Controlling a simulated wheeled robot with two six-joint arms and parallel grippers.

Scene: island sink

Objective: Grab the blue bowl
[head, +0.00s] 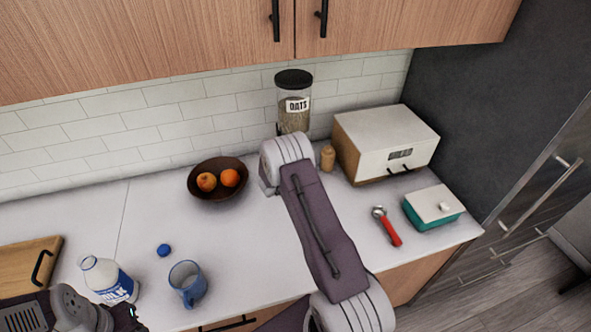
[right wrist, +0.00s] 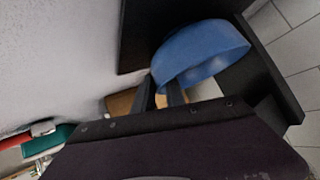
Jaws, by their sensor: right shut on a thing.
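The blue bowl (right wrist: 205,52) shows in the right wrist view, tilted, with its rim at the tips of my right gripper (right wrist: 160,88). The two dark fingers are shut on the bowl's edge, one on each side of it. The bowl is not visible in the head view. There my right arm crosses the counter, and its gripper is out of sight. Part of my left arm shows at the bottom left of the head view, but its fingertips are not visible.
Dark panels (right wrist: 275,85) surround the bowl.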

